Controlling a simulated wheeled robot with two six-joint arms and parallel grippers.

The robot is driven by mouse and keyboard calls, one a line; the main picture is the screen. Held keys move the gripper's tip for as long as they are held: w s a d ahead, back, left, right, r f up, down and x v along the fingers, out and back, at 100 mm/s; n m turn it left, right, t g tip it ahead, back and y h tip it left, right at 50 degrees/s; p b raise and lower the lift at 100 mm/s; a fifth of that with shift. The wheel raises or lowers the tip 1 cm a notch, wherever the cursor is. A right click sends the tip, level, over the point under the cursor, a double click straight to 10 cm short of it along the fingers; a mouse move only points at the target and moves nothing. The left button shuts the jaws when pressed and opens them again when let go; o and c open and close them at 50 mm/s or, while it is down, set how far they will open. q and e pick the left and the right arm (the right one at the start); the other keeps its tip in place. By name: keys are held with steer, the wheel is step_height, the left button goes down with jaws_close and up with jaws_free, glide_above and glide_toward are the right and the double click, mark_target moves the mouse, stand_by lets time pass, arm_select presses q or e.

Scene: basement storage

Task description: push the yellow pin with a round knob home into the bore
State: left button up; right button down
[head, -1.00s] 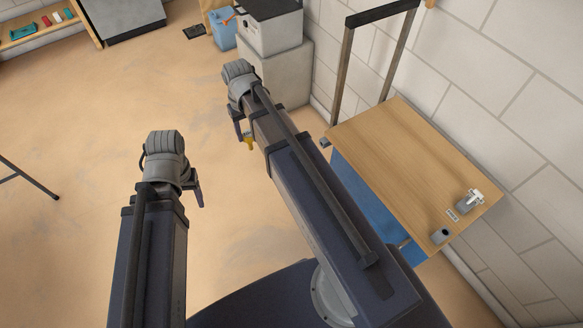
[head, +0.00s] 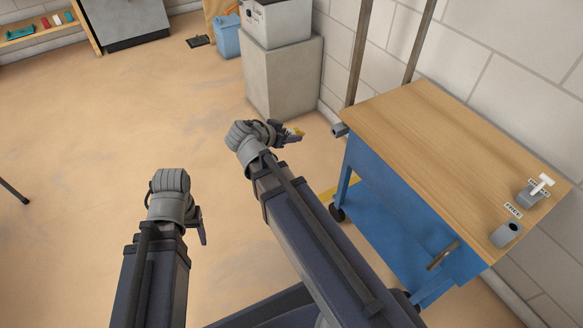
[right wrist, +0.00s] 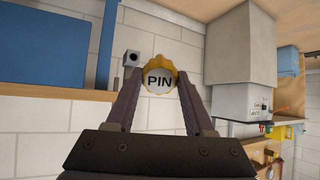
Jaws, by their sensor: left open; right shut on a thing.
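My right gripper (head: 288,134) is shut on the yellow pin (head: 299,131), in free air left of the workbench. In the right wrist view, the pin's round scalloped knob (right wrist: 159,77), marked "PIN", sits between the fingertips (right wrist: 159,84); its shank is hidden behind the knob. A small grey block (head: 340,129) juts from the bench's left edge. In the right wrist view this block (right wrist: 131,60) shows a dark hole, left of the knob and apart from it. My left gripper (head: 202,226) is open and empty over the floor.
The wooden benchtop (head: 430,130) on a blue frame stands at right. It bears a grey block with a dark hole (head: 506,234) and one with a white T-handle (head: 532,194). A grey cabinet (head: 283,80) stands behind my right gripper. Open floor lies left.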

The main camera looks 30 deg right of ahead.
step_height(320, 180, down, 8)
steer(key=w+d+m+g+h+b, duration=0.1)
steer(key=m+g+h+b, duration=0.2)
steer(key=h+b, duration=0.5)
steer(key=shift+d+f+m+g+b, duration=0.3)
steer(key=shift+m+b, duration=0.5)
steer(key=shift+b, duration=4.8)
steer(key=shift+a, duration=0.15)
steer(key=shift+w+d, duration=0.2)
steer(key=shift+d, duration=2.7)
steer(key=d, duration=0.7)
steer(key=shift+w, duration=0.3)
steer(key=shift+c, duration=1)
jaws_free()
